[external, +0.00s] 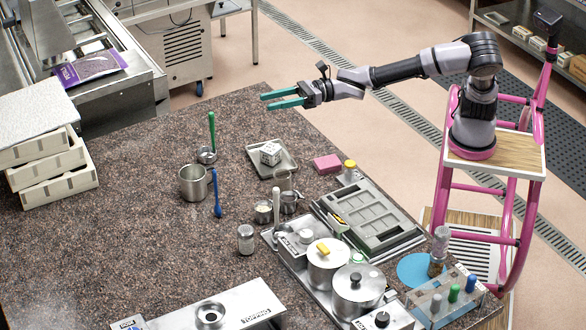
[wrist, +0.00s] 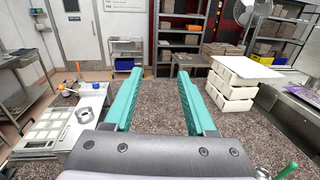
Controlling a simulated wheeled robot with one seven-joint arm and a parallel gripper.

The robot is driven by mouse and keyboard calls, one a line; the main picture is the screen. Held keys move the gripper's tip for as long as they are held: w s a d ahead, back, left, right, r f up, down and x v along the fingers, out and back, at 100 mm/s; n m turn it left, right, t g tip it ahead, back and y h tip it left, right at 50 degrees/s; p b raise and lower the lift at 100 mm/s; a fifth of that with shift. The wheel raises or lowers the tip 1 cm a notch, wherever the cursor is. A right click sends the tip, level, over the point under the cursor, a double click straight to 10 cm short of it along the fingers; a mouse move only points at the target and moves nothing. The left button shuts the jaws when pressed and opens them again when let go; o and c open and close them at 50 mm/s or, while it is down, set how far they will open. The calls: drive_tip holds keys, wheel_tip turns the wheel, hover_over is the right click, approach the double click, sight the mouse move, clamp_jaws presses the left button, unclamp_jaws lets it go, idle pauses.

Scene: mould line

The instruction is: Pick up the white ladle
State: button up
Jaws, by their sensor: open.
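The white ladle (external: 276,204) is in the external view, near the middle of the dark speckled counter. Its pale handle points up, and its bowl end lies low by the metal appliance and is hard to make out. My gripper (external: 282,98) is open and empty, with teal fingers, high above the counter's far edge. It is well apart from the ladle, up and to the ladle's left. In the wrist view my open fingers (wrist: 160,88) have only air between them. I cannot pick out the white ladle there.
Close around the ladle stand small metal cups (external: 289,203), a glass jar (external: 246,239) and lidded pots (external: 358,290). A green-handled ladle (external: 212,132), a blue-handled one (external: 217,196) and a metal mug (external: 194,183) lie left. The counter's left part is mostly clear.

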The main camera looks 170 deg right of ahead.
sight(276, 206)
wheel_tip(276, 206, down, 36)
drive_tip(key=shift+r, duration=0.15)
drive_tip(key=x, duration=0.3)
drive_tip(key=shift+f, duration=0.3)
clamp_jaws()
idle(0.8)
